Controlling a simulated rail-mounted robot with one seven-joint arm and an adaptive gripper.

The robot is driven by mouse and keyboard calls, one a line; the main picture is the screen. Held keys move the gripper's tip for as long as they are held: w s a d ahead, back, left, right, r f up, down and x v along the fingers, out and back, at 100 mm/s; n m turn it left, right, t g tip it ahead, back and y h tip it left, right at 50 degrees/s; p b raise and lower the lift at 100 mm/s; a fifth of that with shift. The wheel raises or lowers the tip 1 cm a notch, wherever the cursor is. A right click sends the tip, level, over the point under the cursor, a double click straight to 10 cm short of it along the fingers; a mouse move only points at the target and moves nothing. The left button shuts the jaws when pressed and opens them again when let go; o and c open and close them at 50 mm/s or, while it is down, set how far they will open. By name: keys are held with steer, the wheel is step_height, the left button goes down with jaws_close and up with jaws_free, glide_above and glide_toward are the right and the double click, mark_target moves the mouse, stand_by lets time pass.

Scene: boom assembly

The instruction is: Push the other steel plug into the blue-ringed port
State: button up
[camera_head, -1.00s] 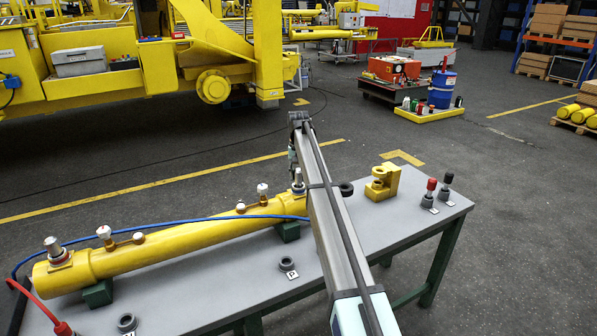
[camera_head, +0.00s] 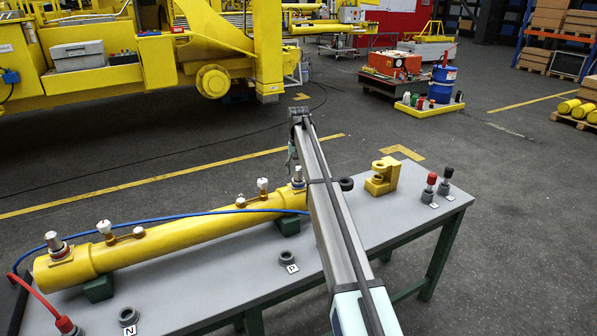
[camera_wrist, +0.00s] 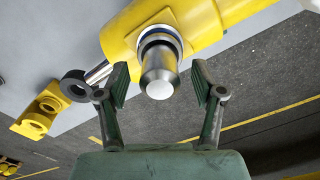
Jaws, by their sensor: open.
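A steel plug (camera_wrist: 160,75) stands in a port near the rod end of the yellow cylinder (camera_head: 180,238). In the wrist view a thin blue ring (camera_wrist: 161,39) shows around its base. My gripper (camera_wrist: 161,82) is open, one finger on each side of the plug, with gaps between. The same plug shows in the head view (camera_head: 298,174), beside my arm; my fingers are mostly hidden there. Another steel plug (camera_head: 56,243) stands in a port at the cylinder's left end. How deep either plug sits is hard to tell.
The cylinder rests on green blocks on a grey table (camera_head: 215,290). Two white-capped fittings (camera_head: 105,229) and a blue hose (camera_head: 160,221) lie along it. A yellow bracket (camera_head: 381,177) and red and black caps (camera_head: 431,183) stand to the right. Small sockets (camera_head: 287,257) stand in front.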

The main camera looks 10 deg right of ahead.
step_height(320, 180, up, 12)
stand_by(0.5)
steer(key=shift+f, duration=0.15)
